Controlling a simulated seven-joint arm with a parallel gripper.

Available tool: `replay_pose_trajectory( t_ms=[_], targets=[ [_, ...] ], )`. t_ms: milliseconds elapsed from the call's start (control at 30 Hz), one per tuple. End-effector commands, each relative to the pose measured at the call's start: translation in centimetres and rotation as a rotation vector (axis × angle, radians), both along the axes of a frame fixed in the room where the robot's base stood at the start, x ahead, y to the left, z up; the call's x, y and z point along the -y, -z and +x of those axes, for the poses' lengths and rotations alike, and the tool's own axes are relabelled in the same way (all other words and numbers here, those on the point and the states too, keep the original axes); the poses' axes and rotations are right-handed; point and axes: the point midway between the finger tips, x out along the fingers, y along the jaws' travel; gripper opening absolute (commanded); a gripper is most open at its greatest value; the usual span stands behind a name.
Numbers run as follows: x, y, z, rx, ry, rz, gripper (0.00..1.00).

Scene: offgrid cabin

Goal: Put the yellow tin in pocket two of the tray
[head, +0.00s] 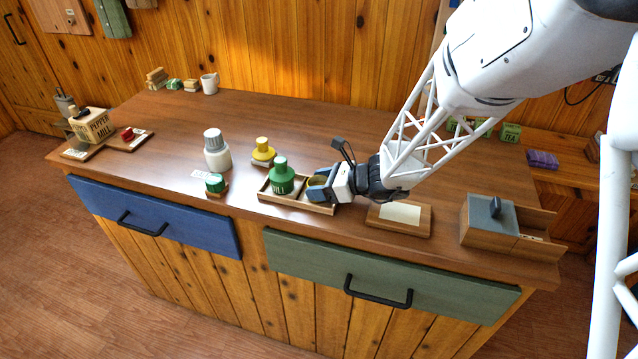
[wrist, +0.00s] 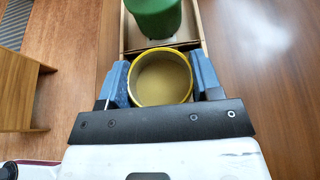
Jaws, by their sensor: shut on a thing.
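The yellow tin (wrist: 162,78) is round and open at the top, with a yellow rim. It sits between the two blue fingers of my gripper (wrist: 161,84), which is shut on it. In the head view my gripper (head: 322,187) is at the right end of the wooden tray (head: 297,203) and mostly hides the tin. The tin is over or inside the tray's right pocket; whether it touches the floor of the tray I cannot tell. A green bottle (head: 281,177) stands in the tray's left part, and its green body shows in the wrist view (wrist: 155,15).
Behind the tray stand a yellow-topped bottle (head: 263,152) and a grey-capped white bottle (head: 216,151). A small green tin (head: 215,184) is to the left. A wooden board with a pale card (head: 400,214) and a wooden box (head: 489,222) lie right. The counter's back middle is clear.

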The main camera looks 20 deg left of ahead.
Motion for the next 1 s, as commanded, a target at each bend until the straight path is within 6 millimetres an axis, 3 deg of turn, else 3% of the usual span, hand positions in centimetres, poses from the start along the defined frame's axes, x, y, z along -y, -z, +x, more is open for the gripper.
replay_pose_trajectory(
  t_ms=[33,200,633,1000],
  targets=[
    [0.0,0.0,0.0,0.000,0.000,0.000,0.62],
    [0.0,0.0,0.0,0.000,0.000,0.000,0.84],
    [0.5,-0.5,0.0,-0.001,0.001,0.001,0.84],
    [4.2,-2.0,0.1,0.001,0.003,0.001,0.84]
  ],
)
